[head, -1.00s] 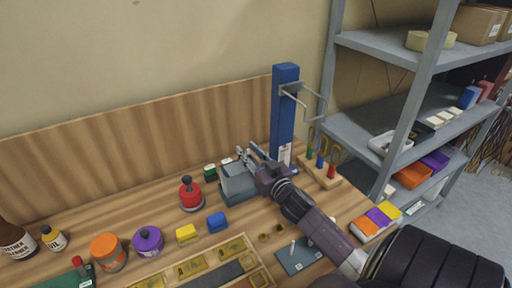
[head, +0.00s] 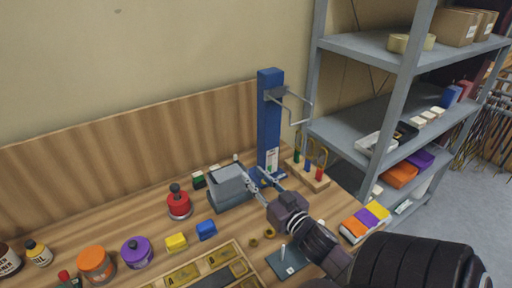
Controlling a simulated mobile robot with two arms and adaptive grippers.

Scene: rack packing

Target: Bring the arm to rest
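My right gripper (head: 258,180) is in the middle of the head view, its arm coming in from the lower right. Its two fingers point up and left and are spread apart, with nothing seen between them. The fingers are just right of a grey box-like thing (head: 228,185) and in front of the foot of a blue post (head: 268,125). I cannot tell whether they touch either. My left gripper is not in view.
A wooden block with coloured pegs (head: 316,181) stands right of the post. A red pot (head: 179,206), yellow block (head: 176,242), blue block (head: 206,230) and purple tin (head: 136,252) stand left. A compartment tray (head: 236,246) lies in front. A grey shelf (head: 350,130) rises right.

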